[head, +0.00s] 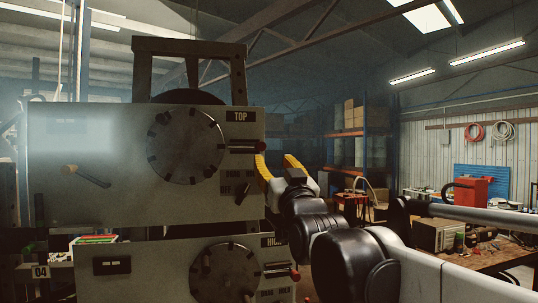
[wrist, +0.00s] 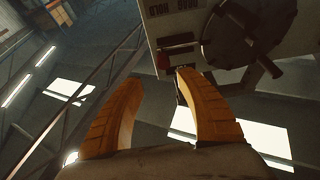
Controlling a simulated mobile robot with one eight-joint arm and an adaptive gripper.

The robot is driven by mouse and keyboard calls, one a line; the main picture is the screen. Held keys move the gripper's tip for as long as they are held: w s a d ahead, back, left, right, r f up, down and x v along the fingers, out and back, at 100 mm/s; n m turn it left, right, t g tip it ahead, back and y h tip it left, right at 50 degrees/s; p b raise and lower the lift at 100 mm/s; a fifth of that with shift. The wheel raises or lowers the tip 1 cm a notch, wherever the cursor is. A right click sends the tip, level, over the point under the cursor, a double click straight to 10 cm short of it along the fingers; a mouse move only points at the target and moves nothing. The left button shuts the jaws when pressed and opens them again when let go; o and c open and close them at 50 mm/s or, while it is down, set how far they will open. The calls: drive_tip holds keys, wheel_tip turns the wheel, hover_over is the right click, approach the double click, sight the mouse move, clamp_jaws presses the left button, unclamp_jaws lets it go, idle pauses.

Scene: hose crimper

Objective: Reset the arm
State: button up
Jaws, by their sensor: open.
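My gripper (head: 274,158) is open, its two yellow fingers spread at the right edge of the upper machine panel (head: 90,200), close to a red-tipped lever (head: 250,149) below the TOP label. Whether a finger touches the lever is unclear. In the wrist view the open fingers (wrist: 160,79) have nothing visible between them. A red knob (wrist: 163,62) on a panel shows just beyond the right fingertip, near a label reading DRAG HOLD (wrist: 166,8). My black and white arm reaches in from the lower right.
The upper panel carries a round dial (head: 186,145) and a yellow-ended handle (head: 85,176). A lower panel (head: 150,270) has another dial (head: 225,272) and red-knobbed lever (head: 294,274). A cluttered workbench (head: 490,262) stands at right; shelving (head: 346,150) stands behind.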

drive_tip(key=shift+s+d+f, duration=0.2)
drive_tip(key=shift+s+f, duration=0.05)
drive_tip(key=shift+s, duration=0.3)
drive_tip(key=s+d+f+g+h+b, duration=0.1)
drive_tip(key=s+d+f+g+b, duration=0.15)
drive_tip(key=f+b, duration=0.8)
drive_tip(key=s+d+f+m+g+h+b, duration=0.1)
drive_tip(key=s+d+f+g+h+b, duration=0.2)
drive_tip(key=f, duration=1.4)
drive_tip(key=s+d+f+g+b, duration=0.25)
drive_tip(key=d+f+b, duration=0.3)
drive_tip(key=f, duration=0.85)
drive_tip(key=s+d+f+g+b, duration=0.2)
drive_tip(key=s+f+b, duration=0.4)
drive_tip(key=f, duration=0.7)
drive_tip(key=s+d+f+m+g+h+b, duration=0.1)
drive_tip(key=s+f+b, duration=0.5)
drive_tip(key=f, duration=0.7)
drive_tip(key=s+d+f+m+g+h+b, duration=0.1)
drive_tip(key=s+d+f+g+b, duration=0.2)
drive_tip(key=s+f, duration=0.5)
wheel_tip(320, 180, down, 6)
drive_tip(key=d+b, duration=0.1)
drive_tip(key=b, duration=0.1)
drive_tip(key=shift+s+g+b, duration=0.2)
drive_tip(key=shift+g+b, duration=0.2)
